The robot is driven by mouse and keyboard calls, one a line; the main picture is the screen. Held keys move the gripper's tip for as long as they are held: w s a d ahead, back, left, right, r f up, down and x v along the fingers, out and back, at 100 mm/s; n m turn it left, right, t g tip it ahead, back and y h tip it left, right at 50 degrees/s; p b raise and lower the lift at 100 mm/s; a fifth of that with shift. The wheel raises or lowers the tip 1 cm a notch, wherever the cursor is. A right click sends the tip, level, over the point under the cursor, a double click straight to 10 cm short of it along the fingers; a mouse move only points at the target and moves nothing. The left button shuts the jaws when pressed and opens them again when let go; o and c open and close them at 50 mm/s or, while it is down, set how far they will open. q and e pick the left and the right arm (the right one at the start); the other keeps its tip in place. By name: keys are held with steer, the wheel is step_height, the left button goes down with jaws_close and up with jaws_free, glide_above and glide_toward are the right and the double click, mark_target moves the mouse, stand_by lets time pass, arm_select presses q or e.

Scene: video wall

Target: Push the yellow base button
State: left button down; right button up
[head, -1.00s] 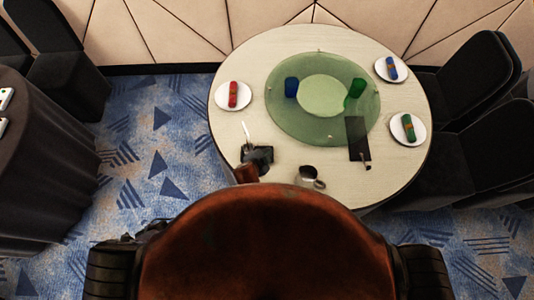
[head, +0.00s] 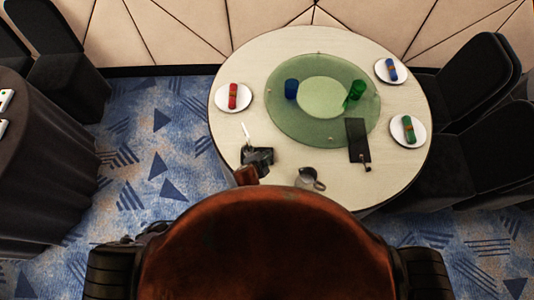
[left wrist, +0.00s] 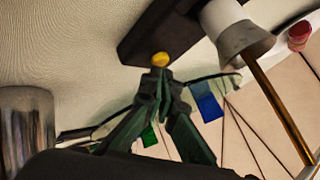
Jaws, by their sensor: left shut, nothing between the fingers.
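In the head view my left gripper (head: 261,160) is a small dark shape at the table's near left edge, overlapping the dark base. The button cannot be made out there. My right gripper is not in view.
A metal jug (head: 309,179) stands close to the right of my left gripper. A plate with a red roll (head: 233,96), a glass turntable (head: 280,125), blue and green cups and a black tray (head: 357,138) are farther off.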

arm_select(q)
steer(key=shift+f, duration=0.15)
stand_by(0.3)
steer(key=shift+f, duration=0.35)
steer(key=shift+a, duration=0.1)
steer(key=shift+r+p, duration=0.4)
steer(key=shift+p, duration=0.25)
step_height(320, 180, up, 6)
steer(key=p, duration=0.6)
steer(key=shift+r, duration=0.1)
